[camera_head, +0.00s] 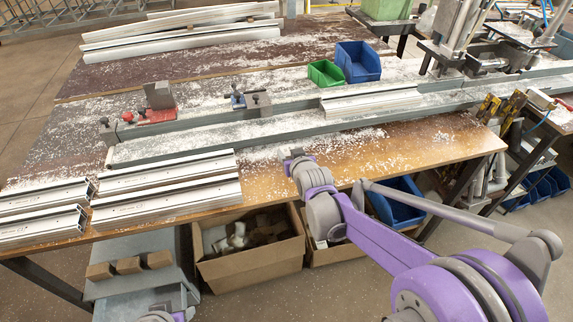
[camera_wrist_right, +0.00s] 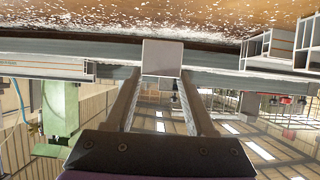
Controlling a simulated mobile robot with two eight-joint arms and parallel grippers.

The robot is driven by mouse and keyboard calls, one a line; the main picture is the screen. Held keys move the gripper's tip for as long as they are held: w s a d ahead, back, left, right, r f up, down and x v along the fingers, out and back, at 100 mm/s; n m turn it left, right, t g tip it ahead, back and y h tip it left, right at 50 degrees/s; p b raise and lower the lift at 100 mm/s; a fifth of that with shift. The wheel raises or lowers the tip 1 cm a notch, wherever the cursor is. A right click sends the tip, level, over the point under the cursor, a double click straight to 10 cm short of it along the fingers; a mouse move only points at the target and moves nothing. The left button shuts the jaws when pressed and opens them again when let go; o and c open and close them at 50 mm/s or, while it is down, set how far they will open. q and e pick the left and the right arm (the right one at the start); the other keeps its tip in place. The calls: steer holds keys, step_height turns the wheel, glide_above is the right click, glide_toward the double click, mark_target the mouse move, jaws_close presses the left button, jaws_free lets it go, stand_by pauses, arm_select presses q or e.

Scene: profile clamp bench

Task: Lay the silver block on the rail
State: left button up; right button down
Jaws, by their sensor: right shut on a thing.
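My right gripper (camera_head: 297,158) comes in from the lower right over the bench's front edge. In the right wrist view its two fingers are closed on the silver block (camera_wrist_right: 162,58), a small pale square-faced block at their tips. In the head view the block is small and hard to make out from the fingers. The long grey rail (camera_head: 230,143) runs across the bench behind the gripper. In the wrist view a grey bar passes behind the block; whether they touch I cannot tell.
A red clamp (camera_head: 150,116) and a dark grey block (camera_head: 159,95) stand at the rail's left. Silver profiles (camera_head: 165,185) lie at front left, others (camera_head: 370,100) at the rail's middle. Green (camera_head: 325,73) and blue (camera_head: 357,62) bins stand behind. Shavings cover the bench.

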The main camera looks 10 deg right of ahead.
steer(key=shift+w+f, duration=0.1)
steer(key=shift+f, duration=2.1)
steer(key=shift+b, duration=0.3)
steer(key=c, duration=0.7)
jaws_free()
steer(key=shift+f, duration=0.2)
steer(key=o, duration=0.5)
steer(key=shift+r, duration=0.1)
steer(key=shift+c, duration=0.2)
